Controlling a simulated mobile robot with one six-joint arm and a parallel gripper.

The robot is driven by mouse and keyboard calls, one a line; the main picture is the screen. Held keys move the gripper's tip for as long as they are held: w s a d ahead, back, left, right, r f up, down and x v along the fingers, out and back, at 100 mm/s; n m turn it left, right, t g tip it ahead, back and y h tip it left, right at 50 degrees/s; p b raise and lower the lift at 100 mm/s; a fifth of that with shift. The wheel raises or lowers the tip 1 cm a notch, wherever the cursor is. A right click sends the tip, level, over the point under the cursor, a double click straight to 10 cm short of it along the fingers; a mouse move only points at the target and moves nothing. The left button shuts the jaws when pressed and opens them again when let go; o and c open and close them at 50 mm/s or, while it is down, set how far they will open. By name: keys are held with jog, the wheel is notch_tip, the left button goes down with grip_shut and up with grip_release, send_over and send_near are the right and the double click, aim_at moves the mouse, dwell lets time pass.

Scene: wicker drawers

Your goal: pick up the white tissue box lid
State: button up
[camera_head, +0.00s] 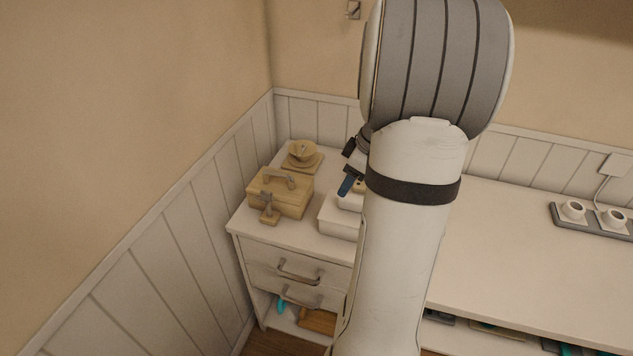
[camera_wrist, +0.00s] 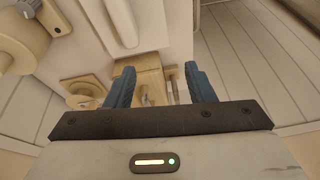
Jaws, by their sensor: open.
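The white box with its lid (camera_head: 337,212) stands on the cabinet top in the head view, partly hidden behind my arm. In the wrist view a white surface with a raised bar (camera_wrist: 121,22), apparently the lid, lies at the top, beyond my fingertips. I cannot tell how far the fingertips are from the lid.
A wooden box with a handle (camera_head: 280,193) stands left of the white box, with a small wooden piece (camera_head: 268,214) in front. A tray with white cups (camera_head: 590,219) sits on the right counter. Walls bound the left and back.

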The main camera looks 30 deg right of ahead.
jog(key=shift+n+t, duration=0.3)
jog(key=shift+n, duration=0.2)
jog(key=d+f, duration=0.1)
jog(key=d, duration=0.1)
jog(key=d+f, duration=0.1)
jog(key=d, duration=0.2)
jog(key=shift+s+d+f, duration=0.1)
jog(key=shift+d+f, duration=0.3)
jog(key=shift+f, duration=0.4)
jog(key=x, duration=0.7)
jog(key=shift+a+r+p, duration=0.1)
jog(key=shift+a+p, duration=0.05)
jog(key=shift+p, duration=0.2)
jog(key=shift+f+b, duration=0.3)
jog(key=shift+b, duration=0.5)
grip_shut()
